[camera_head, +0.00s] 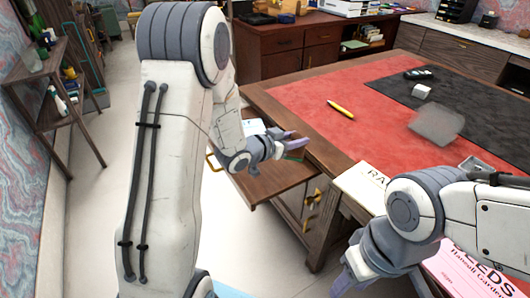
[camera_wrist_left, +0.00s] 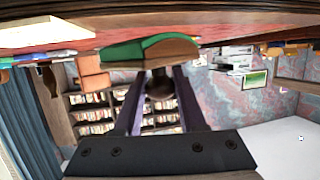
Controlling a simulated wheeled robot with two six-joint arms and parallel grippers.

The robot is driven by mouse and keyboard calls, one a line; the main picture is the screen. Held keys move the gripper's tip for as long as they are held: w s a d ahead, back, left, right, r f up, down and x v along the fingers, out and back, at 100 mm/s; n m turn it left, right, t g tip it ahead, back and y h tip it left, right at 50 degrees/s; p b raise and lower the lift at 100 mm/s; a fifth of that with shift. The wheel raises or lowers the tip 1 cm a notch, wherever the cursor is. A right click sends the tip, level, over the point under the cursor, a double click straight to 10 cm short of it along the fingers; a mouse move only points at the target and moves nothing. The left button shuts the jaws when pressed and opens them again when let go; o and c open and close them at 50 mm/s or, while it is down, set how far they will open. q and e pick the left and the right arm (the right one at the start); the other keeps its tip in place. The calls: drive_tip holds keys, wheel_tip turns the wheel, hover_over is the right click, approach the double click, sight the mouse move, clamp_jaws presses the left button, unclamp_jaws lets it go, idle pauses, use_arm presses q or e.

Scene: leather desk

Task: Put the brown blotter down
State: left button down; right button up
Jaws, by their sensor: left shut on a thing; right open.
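My left gripper (camera_head: 284,143) is shut on the brown blotter (camera_head: 295,155), at the desk's near left edge above an open drawer. In the left wrist view the fingers (camera_wrist_left: 158,85) hold the blotter (camera_wrist_left: 175,48) by its knob; it has a curved brown wooden body and a green face. The desk edge shows close beyond it in that inverted view. I cannot tell whether the blotter touches anything but the fingers. My right gripper (camera_head: 348,284) is low at the bottom of the head view, open, partly cut off and away from the blotter.
The desk has a red leather top (camera_head: 310,112) with a black mat (camera_head: 455,95). A yellow pen (camera_head: 340,109), a white cube (camera_head: 420,91) and a translucent grey block (camera_head: 437,124) are there. The open drawer (camera_head: 268,180) juts out below. Red leather around the pen is clear.

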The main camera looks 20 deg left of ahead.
use_arm(q)
drive_tip(key=a+f, duration=0.1)
drive_tip(key=a, duration=0.1)
drive_tip(key=w+a+f, duration=0.1)
drive_tip(key=a+f, duration=0.1)
drive_tip(key=a, duration=0.1)
drive_tip(key=a+f, duration=0.1)
drive_tip(key=a, duration=0.1)
drive_tip(key=shift+w+a+f, duration=0.15)
drive_tip(key=shift+a+f, duration=0.15)
drive_tip(key=shift+a, duration=0.05)
drive_tip(key=shift+a+f+b, duration=0.1)
drive_tip(key=shift+f+b, duration=0.25)
drive_tip(key=shift+f, duration=1.7)
drive_tip(key=shift+f, duration=0.2)
drive_tip(key=shift+c, duration=2.4)
unclamp_jaws()
drive_tip(key=shift+r, duration=0.1)
